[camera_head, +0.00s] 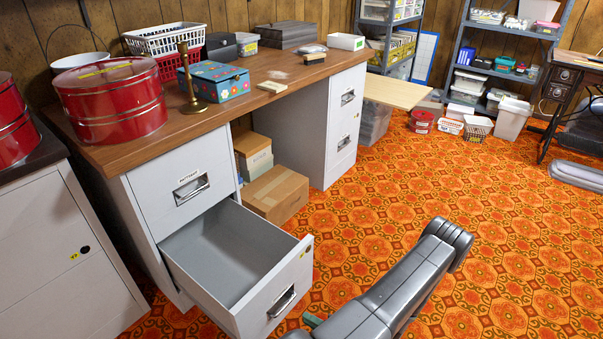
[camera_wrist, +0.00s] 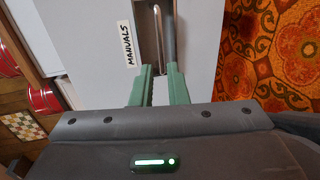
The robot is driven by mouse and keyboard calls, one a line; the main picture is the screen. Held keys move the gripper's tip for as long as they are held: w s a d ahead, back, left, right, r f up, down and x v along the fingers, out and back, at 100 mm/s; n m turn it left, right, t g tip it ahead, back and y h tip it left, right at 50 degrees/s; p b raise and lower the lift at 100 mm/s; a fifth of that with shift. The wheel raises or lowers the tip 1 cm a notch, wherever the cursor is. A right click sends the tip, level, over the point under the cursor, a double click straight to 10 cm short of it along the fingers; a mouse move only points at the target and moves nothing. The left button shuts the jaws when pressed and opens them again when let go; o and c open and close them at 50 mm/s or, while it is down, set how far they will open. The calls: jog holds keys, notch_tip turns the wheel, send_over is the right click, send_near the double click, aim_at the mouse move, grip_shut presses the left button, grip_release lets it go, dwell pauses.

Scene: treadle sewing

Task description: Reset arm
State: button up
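In the wrist view, my gripper (camera_wrist: 160,72) has two green fingers with a gap between them. They point at a grey drawer front labelled MANUALS and overlap the lower end of its handle (camera_wrist: 162,35); I cannot tell whether they touch it. In the head view, the lower drawer (camera_head: 225,255) of the near desk pedestal is pulled out and looks empty, with its handle (camera_head: 281,301) on the front. My grey arm lies right of this drawer, and only a bit of green gripper (camera_head: 312,320) shows at the bottom edge.
The desk (camera_head: 270,88) holds red tins, a flowered box and a brass candlestick. A cardboard box (camera_head: 274,193) sits under it. A grey cabinet (camera_head: 50,250) stands at the left. Patterned carpet (camera_head: 510,225) is clear to the right.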

aim_at(285, 306)
jog(key=b+x, duration=0.2)
jog(key=x, duration=0.6)
dwell(0.4)
jog(key=shift+w+a, duration=0.1)
jog(key=shift+a, duration=0.05)
jog(key=shift+p+v, duration=1.45)
jog(key=shift+v, duration=4.25)
jog(key=shift+b+x, duration=1.9)
jog(key=shift+x, duration=5.05)
jog(key=shift+w, duration=0.1)
jog(key=shift+w+a, duration=0.2)
jog(key=shift+a, duration=0.15)
